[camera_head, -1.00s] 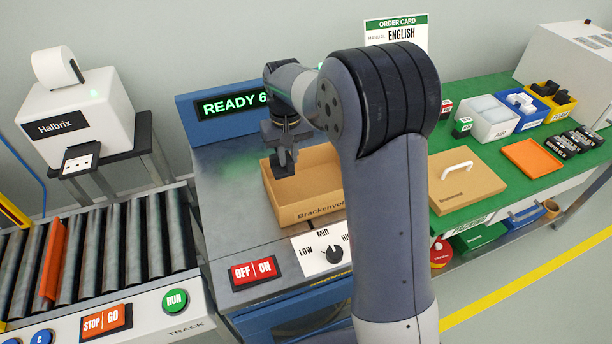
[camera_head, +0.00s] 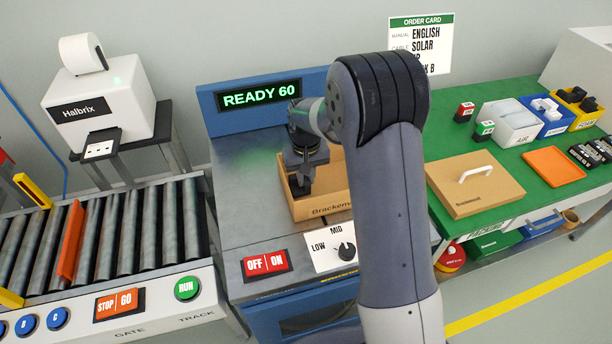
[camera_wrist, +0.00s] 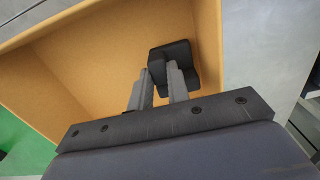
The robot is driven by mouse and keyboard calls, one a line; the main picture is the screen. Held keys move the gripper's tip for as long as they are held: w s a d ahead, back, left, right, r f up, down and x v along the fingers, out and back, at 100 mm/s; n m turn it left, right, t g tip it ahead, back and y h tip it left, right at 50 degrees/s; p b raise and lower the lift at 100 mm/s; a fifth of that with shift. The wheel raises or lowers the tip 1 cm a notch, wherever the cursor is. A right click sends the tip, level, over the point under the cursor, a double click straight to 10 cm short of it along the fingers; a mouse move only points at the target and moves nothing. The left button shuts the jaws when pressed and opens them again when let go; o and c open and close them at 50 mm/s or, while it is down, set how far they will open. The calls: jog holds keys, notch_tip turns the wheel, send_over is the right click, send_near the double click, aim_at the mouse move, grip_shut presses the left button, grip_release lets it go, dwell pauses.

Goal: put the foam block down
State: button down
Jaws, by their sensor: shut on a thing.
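The foam block (camera_wrist: 172,66) is a dark, notched piece between my fingertips in the wrist view. My gripper (camera_wrist: 165,85) is shut on it. In the head view my gripper (camera_head: 300,180) points down inside the left part of the open cardboard box (camera_head: 325,205). The wrist view also shows the box's tan floor and walls (camera_wrist: 75,50) around the block, which is close to one wall. I cannot tell whether the block touches the box floor. My arm hides the right part of the box in the head view.
The box stands on a grey bench with a "READY 60" display (camera_head: 258,95) behind and an OFF/ON switch (camera_head: 266,263) in front. A roller track (camera_head: 110,235) lies left. A green table with a carton lid (camera_head: 475,190), bins and an orange tray (camera_head: 553,166) is right.

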aim_at(306, 180)
jog(key=shift+f+b, duration=0.4)
jog(key=shift+f, duration=0.25)
jog(key=c, duration=1.3)
grip_release()
jog(key=shift+c, duration=0.2)
jog(key=shift+r+p, duration=0.45)
jog(key=shift+r, duration=0.2)
notch_tip(306, 180, up, 12)
